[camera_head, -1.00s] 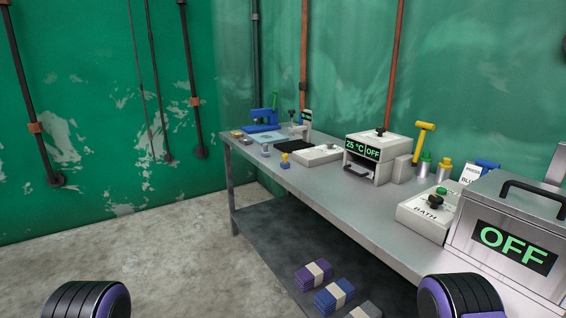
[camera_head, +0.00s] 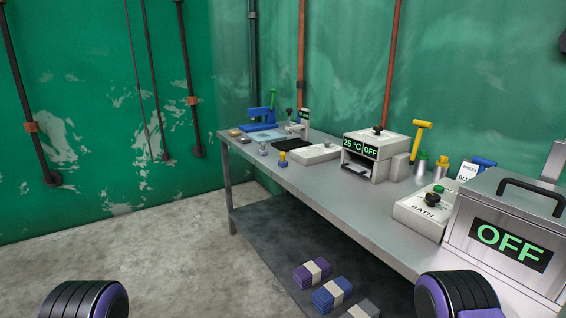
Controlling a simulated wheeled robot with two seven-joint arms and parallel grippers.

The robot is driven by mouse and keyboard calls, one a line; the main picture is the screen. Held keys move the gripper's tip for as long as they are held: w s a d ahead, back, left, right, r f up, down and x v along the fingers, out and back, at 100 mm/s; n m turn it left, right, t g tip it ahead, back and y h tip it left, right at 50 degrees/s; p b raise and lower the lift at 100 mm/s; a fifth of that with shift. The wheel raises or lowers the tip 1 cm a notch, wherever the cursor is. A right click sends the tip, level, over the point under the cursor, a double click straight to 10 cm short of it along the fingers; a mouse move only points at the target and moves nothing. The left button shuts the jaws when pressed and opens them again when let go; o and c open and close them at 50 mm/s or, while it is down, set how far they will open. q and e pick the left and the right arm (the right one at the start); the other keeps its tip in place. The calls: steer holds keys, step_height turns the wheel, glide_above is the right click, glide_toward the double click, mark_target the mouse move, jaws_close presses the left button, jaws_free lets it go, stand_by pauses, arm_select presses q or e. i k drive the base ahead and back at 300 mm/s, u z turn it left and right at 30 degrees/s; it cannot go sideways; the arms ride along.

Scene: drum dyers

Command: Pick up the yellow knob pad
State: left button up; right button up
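A small pad with a yellow knob (camera_head: 283,157) stands upright on the far part of the steel bench, in front of a pale flat device. It is small in the picture; its base looks darker than the knob. Neither of my grippers is in view. Only rounded black and purple parts of my arms show at the bottom left and bottom right, well apart from the bench top.
The steel bench (camera_head: 330,192) runs along the green wall. It holds a blue press (camera_head: 265,118), a small oven (camera_head: 372,155), a bath control box (camera_head: 423,209) and a large metal box (camera_head: 505,235) marked OFF. Banded bundles (camera_head: 333,294) lie on the lower shelf. The floor at left is clear.

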mark_target(282, 164)
steer(key=u, duration=0.7)
steer(key=k, duration=1)
steer(key=u, duration=0.8)
steer(key=i, duration=2.25)
steer(key=z, duration=1.3)
steer(key=i, duration=1.1)
steer(key=z, duration=1.05)
